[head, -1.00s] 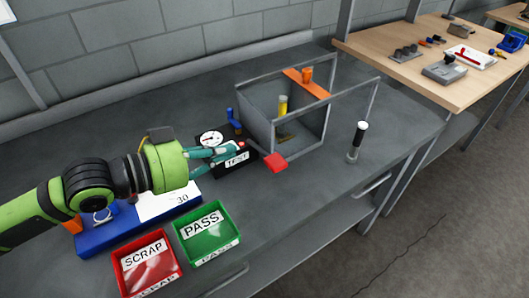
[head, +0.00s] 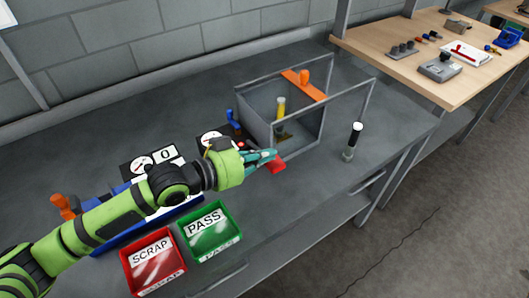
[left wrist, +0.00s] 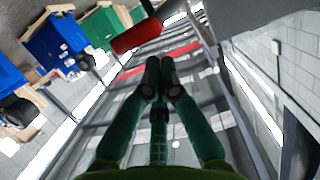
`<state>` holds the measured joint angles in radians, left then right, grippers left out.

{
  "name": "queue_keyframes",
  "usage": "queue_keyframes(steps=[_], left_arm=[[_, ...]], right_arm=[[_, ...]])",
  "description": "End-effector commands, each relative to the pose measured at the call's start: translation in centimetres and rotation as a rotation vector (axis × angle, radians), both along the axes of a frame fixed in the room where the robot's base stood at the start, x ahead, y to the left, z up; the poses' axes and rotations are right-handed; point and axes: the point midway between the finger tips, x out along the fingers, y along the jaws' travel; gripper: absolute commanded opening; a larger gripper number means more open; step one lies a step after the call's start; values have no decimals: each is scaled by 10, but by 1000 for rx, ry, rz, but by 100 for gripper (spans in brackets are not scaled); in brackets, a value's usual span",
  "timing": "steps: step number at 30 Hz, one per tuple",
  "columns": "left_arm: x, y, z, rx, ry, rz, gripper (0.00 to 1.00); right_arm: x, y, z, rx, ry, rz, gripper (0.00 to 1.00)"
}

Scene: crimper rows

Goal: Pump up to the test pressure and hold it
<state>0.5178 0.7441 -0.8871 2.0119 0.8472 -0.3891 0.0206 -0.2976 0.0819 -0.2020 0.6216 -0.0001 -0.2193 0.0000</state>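My left gripper (head: 270,157) is at the front of the grey framed guard (head: 297,155), beside a red block-like handle (head: 278,167). In the left wrist view its two fingertips (left wrist: 160,72) lie close together with nothing seen between them. The red handle (left wrist: 136,37) shows just beyond and left of the fingertips there; I cannot tell if they touch. A round gauge (head: 211,139) is partly hidden behind my wrist. An orange handle (head: 63,206) is at the left. My right gripper is out of view.
A yellow cylinder (head: 281,106) stands inside the guard, with an orange bar (head: 303,86) on top. A black cylinder with a white cap (head: 353,141) stands to the right. Red SCRAP (head: 153,263) and green PASS (head: 210,231) bins are in front.

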Motion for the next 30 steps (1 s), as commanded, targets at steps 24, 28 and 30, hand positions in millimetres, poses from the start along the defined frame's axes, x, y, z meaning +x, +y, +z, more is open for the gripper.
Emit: queue_keyframes(steps=[24,28,30], left_arm=[[1,1,-14,34,-49,0,0],[1,1,-16,47,-64,-1,0],[1,1,-18,53,-72,-1,0]], right_arm=[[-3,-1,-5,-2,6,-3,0],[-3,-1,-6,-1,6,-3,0],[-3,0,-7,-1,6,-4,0]])
